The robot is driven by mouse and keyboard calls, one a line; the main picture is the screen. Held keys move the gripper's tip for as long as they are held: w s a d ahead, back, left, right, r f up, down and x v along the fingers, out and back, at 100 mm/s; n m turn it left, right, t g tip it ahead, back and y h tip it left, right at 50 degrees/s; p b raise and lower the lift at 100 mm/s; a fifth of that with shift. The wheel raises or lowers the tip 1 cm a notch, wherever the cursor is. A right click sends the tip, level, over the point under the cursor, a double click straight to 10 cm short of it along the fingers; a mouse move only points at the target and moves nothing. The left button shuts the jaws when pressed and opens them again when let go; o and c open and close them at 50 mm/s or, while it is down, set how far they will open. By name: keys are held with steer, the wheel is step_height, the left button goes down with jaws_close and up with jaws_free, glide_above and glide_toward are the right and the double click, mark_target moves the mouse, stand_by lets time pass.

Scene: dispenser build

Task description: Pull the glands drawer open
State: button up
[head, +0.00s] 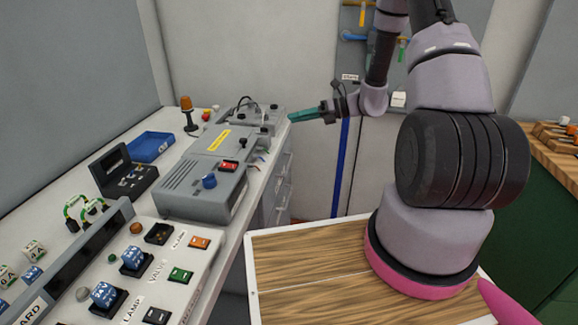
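A bank of grey drawers (282,187) with handles is set under the far part of the bench, seen at a steep angle. The drawer fronts look closed. I cannot read any label there, so I cannot tell which one is the glands drawer. My gripper (292,117), with teal fingers, is above and slightly right of the drawer bank, near the bench's far right edge. It points left and appears apart from the drawers. The fingers overlap from this side, so their gap is hidden. No held object shows.
The bench (228,245) carries a grey machine (205,185), a blue tray (152,146), an open black case (122,172) and a switch panel (150,262). My arm rises over a wooden-topped surface (310,285). Floor space right of the drawers looks clear.

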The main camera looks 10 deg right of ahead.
step_height(320, 180, down, 10)
steer(key=w+d+r+m+t, duration=0.1)
steer(key=w+d+m+t, duration=0.15)
steer(key=m, duration=0.35)
steer(key=m+t+h, duration=0.3)
steer(key=m+t, duration=0.1)
steer(key=m, duration=0.4)
glide_toward(289, 164)
steer(key=x, duration=1)
steer(key=shift+w+f, duration=0.2)
steer(key=shift+f, duration=0.1)
jaws_close()
